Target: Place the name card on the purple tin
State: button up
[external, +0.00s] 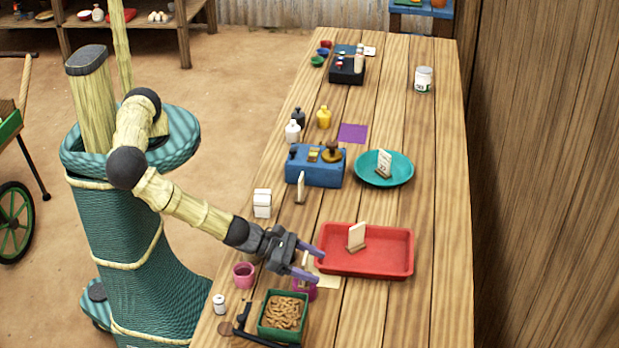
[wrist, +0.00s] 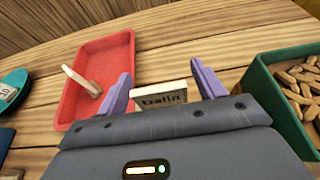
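A small cream name card (wrist: 160,97) with dark lettering shows between the fingers in the wrist view, with a gap beside the right finger. In the external view it is a small pale piece (external: 305,258) between the fingers, just above the purple tin (external: 305,290). My gripper (external: 311,263) is open, its purple fingers apart on either side of the card; it also shows in the wrist view (wrist: 163,88). The tin is partly hidden by my gripper. I cannot tell exactly how the card's foot meets the tin.
A red tray (external: 384,271) with another card stands close beyond my gripper. A green box (external: 265,325) of brown pieces stands in front, near a pink cup (external: 243,275). A blue box (external: 315,175) and a teal plate (external: 402,172) stand farther back.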

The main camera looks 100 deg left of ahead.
jog(key=shift+r, duration=0.1)
jog(key=shift+s+r, duration=0.1)
jog(key=b+v, duration=0.1)
jog(key=v, duration=1)
jog(key=shift+s+r+b, duration=0.2)
jog(key=shift+s+b, duration=0.1)
jog(key=shift+s, duration=0.05)
